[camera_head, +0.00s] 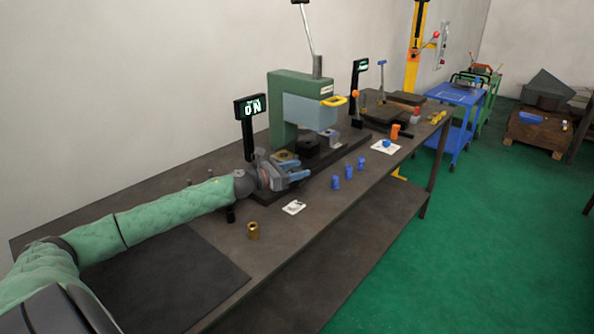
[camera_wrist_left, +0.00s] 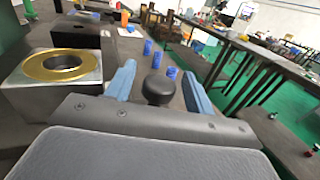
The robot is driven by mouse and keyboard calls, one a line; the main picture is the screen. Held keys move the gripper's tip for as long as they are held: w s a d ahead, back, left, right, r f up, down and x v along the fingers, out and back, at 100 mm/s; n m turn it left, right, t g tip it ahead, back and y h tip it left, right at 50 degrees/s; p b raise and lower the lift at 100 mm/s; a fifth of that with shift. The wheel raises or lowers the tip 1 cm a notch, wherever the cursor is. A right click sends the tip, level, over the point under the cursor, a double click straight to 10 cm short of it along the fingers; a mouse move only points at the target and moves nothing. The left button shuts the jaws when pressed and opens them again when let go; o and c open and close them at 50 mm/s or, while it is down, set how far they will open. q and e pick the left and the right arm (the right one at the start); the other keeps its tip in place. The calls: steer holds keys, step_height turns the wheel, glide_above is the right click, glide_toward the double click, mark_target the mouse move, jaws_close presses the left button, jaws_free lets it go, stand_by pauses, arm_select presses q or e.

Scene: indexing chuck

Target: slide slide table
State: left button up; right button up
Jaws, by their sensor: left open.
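My left gripper (camera_head: 298,177) reaches in from the left over the bench, beside the dark base of the green press. In the left wrist view its two blue fingers (camera_wrist_left: 158,88) are open, one on each side of a round black knob (camera_wrist_left: 158,91). I cannot tell whether they touch the knob. A grey block with a brass ring (camera_wrist_left: 62,66) stands left of the fingers; its brass top also shows in the head view (camera_head: 284,157). A black block (camera_head: 306,149) sits behind it under the press head. The arm and gripper hide part of the fixture. My right gripper is not in view.
The green press (camera_head: 287,105) rises behind the fixture, with an "ON" display (camera_head: 251,106) to its left. Several blue cylinders (camera_head: 348,172) stand to the right on the bench. A brass cylinder (camera_head: 253,230) and a white card (camera_head: 294,207) are near the front edge.

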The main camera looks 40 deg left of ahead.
arm_select(q)
steer(key=shift+b+v, duration=0.3)
steer(key=shift+v, duration=1.5)
steer(key=shift+s+a+f+b, duration=0.15)
steer(key=shift+s+a+b, duration=0.2)
steer(key=shift+s, duration=0.2)
steer(key=shift+v, duration=1.2)
steer(key=shift+s+b, duration=0.2)
steer(key=shift+b, duration=0.1)
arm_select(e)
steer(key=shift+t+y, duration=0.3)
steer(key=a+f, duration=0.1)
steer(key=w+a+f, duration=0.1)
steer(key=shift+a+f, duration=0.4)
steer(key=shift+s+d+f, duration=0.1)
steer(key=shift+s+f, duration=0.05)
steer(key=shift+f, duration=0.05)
